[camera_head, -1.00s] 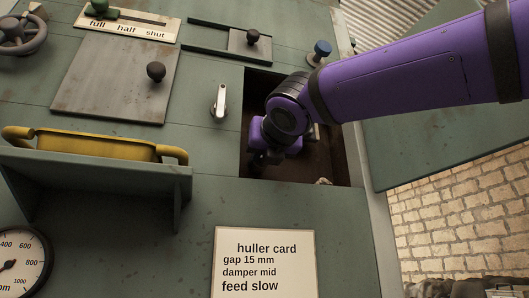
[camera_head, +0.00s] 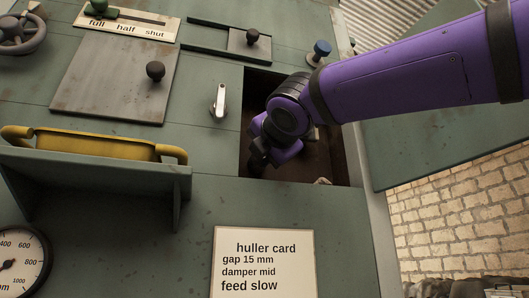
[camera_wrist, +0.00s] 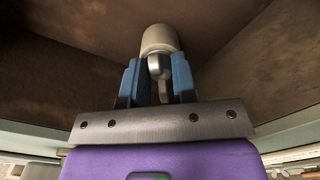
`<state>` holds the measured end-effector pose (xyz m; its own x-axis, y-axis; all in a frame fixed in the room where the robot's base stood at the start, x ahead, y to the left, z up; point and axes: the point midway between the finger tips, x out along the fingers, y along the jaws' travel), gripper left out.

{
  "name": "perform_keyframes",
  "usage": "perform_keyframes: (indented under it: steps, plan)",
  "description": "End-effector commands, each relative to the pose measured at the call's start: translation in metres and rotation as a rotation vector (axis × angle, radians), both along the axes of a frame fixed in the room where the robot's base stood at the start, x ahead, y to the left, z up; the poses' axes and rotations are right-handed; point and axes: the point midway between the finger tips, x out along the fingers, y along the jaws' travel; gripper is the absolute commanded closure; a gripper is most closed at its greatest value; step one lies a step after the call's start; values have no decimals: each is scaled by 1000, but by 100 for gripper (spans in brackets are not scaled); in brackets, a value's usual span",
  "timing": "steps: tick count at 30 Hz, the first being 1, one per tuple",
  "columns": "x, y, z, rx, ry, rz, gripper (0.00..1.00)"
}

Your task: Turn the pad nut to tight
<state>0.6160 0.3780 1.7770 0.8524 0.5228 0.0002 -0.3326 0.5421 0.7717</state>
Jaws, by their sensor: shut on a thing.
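The pad nut (camera_wrist: 160,68) is a bright metal piece with a tab hanging down, in the wrist view. It sits against a beige rounded pad (camera_wrist: 158,38). The blue fingers of my gripper (camera_wrist: 157,78) stand on both sides of it and are shut on it. In the head view my gripper (camera_head: 259,158) reaches into a dark square opening (camera_head: 320,160) in the green machine.
Brown walls of the recess (camera_wrist: 70,70) surround the fingers. A white handle (camera_head: 219,101) is left of the opening and a blue knob (camera_head: 322,48) above it. A yellow bar (camera_head: 95,146) and shelf (camera_head: 95,175) stand at left. A huller card (camera_head: 264,265) is below.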

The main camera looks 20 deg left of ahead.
Motion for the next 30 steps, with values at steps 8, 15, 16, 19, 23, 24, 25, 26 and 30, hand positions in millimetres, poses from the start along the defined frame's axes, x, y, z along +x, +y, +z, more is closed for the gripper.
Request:
perform_keyframes:
  steps: [8, 15, 16, 19, 23, 24, 25, 26, 30]
  plan:
    - [1, -1, -2, 221, 138, -2, 98]
    - [1, -1, -2, 394, 244, -3, 98]
    - [1, -1, -2, 413, 255, -3, 98]
    - [1, 0, -2, 468, 290, -2, 98]
    - [1, -1, -3, 525, 325, -2, 98]
    - [1, -1, -3, 539, 332, -3, 98]
    - [1, -1, -3, 548, 338, -3, 98]
    - [1, -1, -3, 556, 344, -2, 98]
    - [1, 0, -3, 585, 362, -2, 98]
